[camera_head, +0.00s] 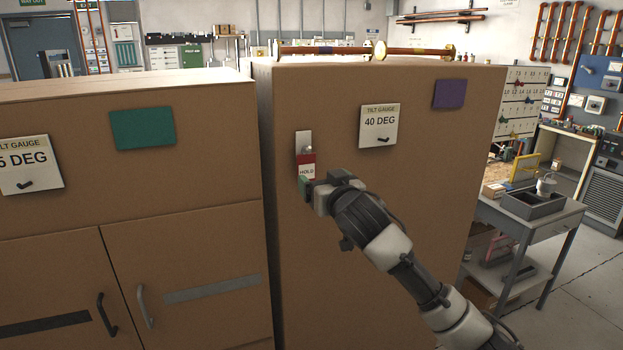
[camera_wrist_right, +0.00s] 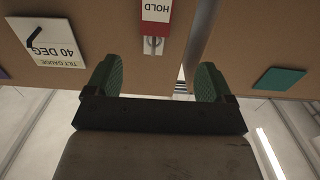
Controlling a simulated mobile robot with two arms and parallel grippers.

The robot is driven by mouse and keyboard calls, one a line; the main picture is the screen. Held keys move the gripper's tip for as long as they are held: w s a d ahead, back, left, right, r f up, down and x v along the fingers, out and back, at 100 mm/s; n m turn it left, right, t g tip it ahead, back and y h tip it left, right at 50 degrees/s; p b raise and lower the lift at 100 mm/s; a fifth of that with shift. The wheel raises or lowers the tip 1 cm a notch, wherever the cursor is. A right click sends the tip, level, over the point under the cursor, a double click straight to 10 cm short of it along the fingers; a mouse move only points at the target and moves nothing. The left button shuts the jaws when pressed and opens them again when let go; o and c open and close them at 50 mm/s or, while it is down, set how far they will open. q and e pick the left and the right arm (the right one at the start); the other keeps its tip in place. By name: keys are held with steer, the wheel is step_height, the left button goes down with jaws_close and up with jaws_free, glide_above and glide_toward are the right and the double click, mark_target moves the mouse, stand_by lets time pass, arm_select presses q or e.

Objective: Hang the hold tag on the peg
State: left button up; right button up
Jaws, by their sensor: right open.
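The hold tag (camera_head: 306,167), white with a red top band, is upright against the brown cabinet front, its red edge just below a small silver peg (camera_head: 308,149) on a pale plate (camera_head: 303,137). The tag (camera_wrist_right: 156,12) and the peg (camera_wrist_right: 153,43) also show, upside down, in the right wrist view. How the tag meets the peg is too small to tell. My right gripper (camera_head: 307,187) is at the tag's lower end in the head view. In the wrist view its green-padded fingers (camera_wrist_right: 162,80) are apart with nothing between them. My left gripper is not in view.
The brown cabinet (camera_head: 400,200) carries a 40 DEG tilt gauge card (camera_head: 379,126) and a purple panel (camera_head: 449,94). A second cabinet (camera_head: 190,190) with a teal panel (camera_head: 142,128) stands at left.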

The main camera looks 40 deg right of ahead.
mark_target(307, 161)
steer(key=p+x, duration=0.2)
steer(key=x, duration=0.2)
steer(key=p+x, duration=0.2)
steer(key=x, duration=0.3)
steer(key=shift+w+d+r, duration=0.1)
steer(key=shift+w+d, duration=0.15)
steer(key=shift+d, duration=0.05)
steer(key=shift+w+d, duration=0.1)
steer(key=shift+w, duration=0.25)
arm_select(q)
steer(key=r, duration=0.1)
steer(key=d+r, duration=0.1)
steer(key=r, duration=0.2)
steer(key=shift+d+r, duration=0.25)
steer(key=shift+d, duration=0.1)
arm_select(e)
steer(key=shift+w+d, duration=0.2)
steer(key=shift+w, duration=0.1)
steer(key=shift+a, duration=0.1)
steer(key=c, duration=1)
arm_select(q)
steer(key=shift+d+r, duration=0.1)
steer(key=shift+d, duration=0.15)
